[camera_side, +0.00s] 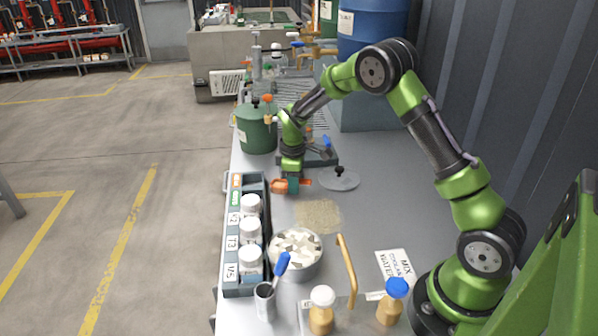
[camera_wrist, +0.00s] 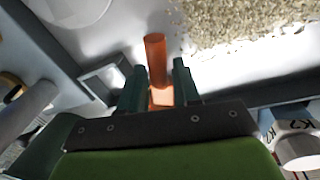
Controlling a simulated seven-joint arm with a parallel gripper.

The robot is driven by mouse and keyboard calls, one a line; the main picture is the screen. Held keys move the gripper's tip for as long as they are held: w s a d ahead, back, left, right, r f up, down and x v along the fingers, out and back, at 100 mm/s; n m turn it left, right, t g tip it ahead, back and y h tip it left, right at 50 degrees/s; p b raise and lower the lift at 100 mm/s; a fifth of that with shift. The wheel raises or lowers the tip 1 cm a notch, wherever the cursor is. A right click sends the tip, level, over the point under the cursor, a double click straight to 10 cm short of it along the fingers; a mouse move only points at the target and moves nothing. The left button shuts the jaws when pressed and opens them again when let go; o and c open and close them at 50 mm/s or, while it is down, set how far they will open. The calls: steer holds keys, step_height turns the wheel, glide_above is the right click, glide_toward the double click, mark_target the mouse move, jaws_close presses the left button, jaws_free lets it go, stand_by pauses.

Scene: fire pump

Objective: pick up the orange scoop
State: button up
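The orange scoop (camera_side: 280,187) is at my gripper (camera_side: 291,184) in the side view, low over the grey bench, with orange showing on both sides of the fingers. In the wrist view the scoop's orange handle (camera_wrist: 156,58) runs between the two dark green fingertips of my gripper (camera_wrist: 160,88) and sticks out beyond them. The orange fills the gap, and the fingers look closed on it. Part of the scoop is hidden by the fingers. I cannot tell whether it touches the bench.
A rack with white-capped jars (camera_side: 232,262) stands to the left along the bench edge. A pile of tan grains (camera_side: 318,214) and a bowl of pale chunks (camera_side: 312,268) lie nearer the camera. A clear lid (camera_side: 345,181) lies right; a green pot (camera_side: 253,137) stands behind.

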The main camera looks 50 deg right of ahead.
steer(key=shift+f, duration=0.35)
steer(key=shift+c, duration=0.5)
jaws_close()
steer(key=shift+r, duration=0.1)
